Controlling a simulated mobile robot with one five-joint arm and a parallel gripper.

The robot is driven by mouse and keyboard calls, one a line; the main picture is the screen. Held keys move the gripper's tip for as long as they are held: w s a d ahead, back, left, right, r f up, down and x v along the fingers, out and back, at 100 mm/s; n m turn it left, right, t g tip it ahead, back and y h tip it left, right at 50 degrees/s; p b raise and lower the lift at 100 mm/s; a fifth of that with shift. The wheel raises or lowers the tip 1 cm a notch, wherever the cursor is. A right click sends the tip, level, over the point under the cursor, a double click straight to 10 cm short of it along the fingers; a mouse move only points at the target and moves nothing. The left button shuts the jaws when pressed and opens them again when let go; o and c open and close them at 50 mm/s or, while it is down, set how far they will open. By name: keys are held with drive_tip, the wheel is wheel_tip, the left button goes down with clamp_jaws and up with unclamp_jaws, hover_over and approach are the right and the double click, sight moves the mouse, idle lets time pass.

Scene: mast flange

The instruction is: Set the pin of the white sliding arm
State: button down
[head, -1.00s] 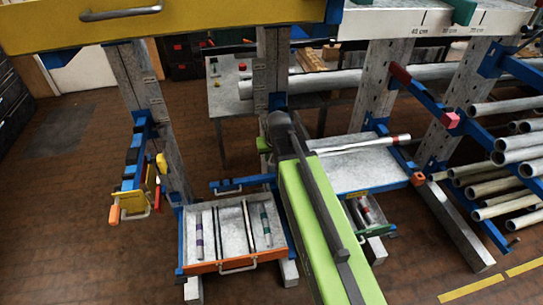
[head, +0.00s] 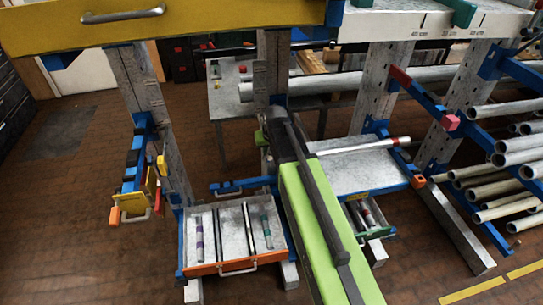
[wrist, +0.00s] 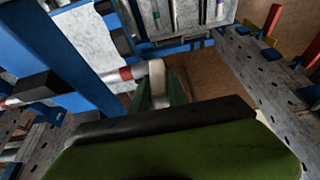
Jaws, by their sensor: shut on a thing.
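The white sliding arm (head: 430,22) with cm marks and a green block (head: 463,12) is at the upper right of the head view. In the wrist view, a pale bent pin (wrist: 157,75) with a red band lies between the dark green fingers of my gripper (wrist: 160,98), which is shut on its bent end. In the head view, my own arm hides most of the gripper; a bit of green (head: 261,138) shows at its left. A white rod (head: 350,148) with a red band lies across the grey shelf; I cannot tell whether it is the held pin.
An orange-fronted drawer (head: 238,268) with several banded rods is below left of my arm. The grey shelf (head: 355,175) is to the right. Grey uprights (head: 150,110) and blue brackets stand around. Pipes (head: 500,175) are stacked at the far right. Floor is open at lower left.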

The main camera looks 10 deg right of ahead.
drive_tip(key=c, duration=1.3)
unclamp_jaws()
drive_tip(key=shift+w, duration=0.15)
drive_tip(key=p+v, duration=1.6)
drive_tip(key=v, duration=0.1)
drive_tip(key=shift+s+r, duration=0.15)
drive_tip(key=shift+s, duration=0.1)
